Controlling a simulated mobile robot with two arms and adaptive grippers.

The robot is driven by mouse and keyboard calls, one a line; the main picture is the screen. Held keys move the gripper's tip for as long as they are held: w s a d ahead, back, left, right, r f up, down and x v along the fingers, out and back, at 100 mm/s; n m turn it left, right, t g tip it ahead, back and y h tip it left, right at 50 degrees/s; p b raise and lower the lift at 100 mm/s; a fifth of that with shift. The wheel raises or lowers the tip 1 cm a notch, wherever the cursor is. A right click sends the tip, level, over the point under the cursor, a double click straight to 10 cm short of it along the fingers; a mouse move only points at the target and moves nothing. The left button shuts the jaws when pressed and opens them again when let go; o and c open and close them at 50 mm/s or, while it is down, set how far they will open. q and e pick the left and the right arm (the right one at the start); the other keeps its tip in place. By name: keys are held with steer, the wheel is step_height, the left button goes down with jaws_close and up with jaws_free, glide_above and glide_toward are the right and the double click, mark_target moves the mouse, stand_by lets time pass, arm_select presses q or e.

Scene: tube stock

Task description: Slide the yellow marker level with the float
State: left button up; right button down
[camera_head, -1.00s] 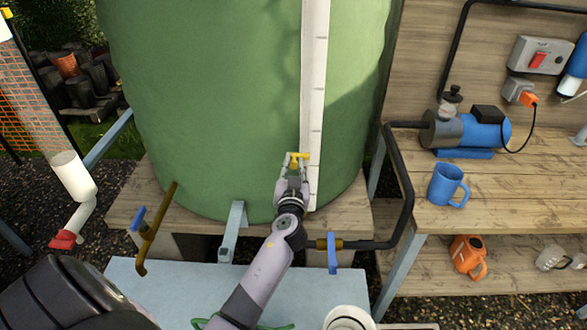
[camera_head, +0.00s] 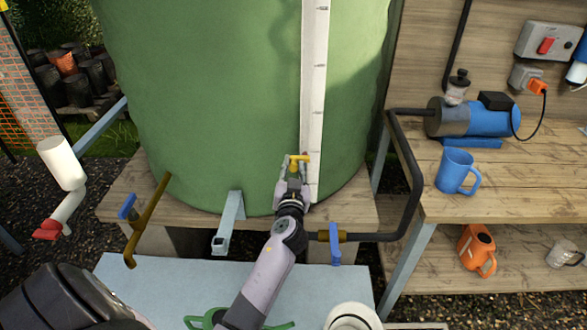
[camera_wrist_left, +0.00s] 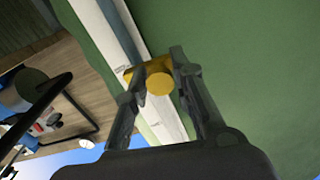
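The yellow marker (camera_head: 300,158) is on the white gauge board (camera_head: 314,90) down the front of the green tank, near the board's lower end. My left gripper (camera_head: 295,169) has its fingers on both sides of the marker's knob and appears shut on it. The marker (camera_wrist_left: 160,82) also shows between the fingertips in the left wrist view. A small reddish spot (camera_head: 305,152) shows just above the marker's bar; it may be the float, but it is too small to be sure.
A grey bracket (camera_head: 229,215) and a brass tap with a blue handle (camera_head: 335,245) stand near my left arm. A blue mug (camera_head: 456,172) and a pump (camera_head: 475,118) stand on the wooden bench at right. The tank front left of the board is clear.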

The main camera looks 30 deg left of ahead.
arm_select(q)
steer(key=o, duration=0.4)
steer(key=shift+c, duration=0.2)
steer(key=v, duration=0.7)
steer(key=shift+s, duration=0.25)
steer(key=shift+d, duration=0.1)
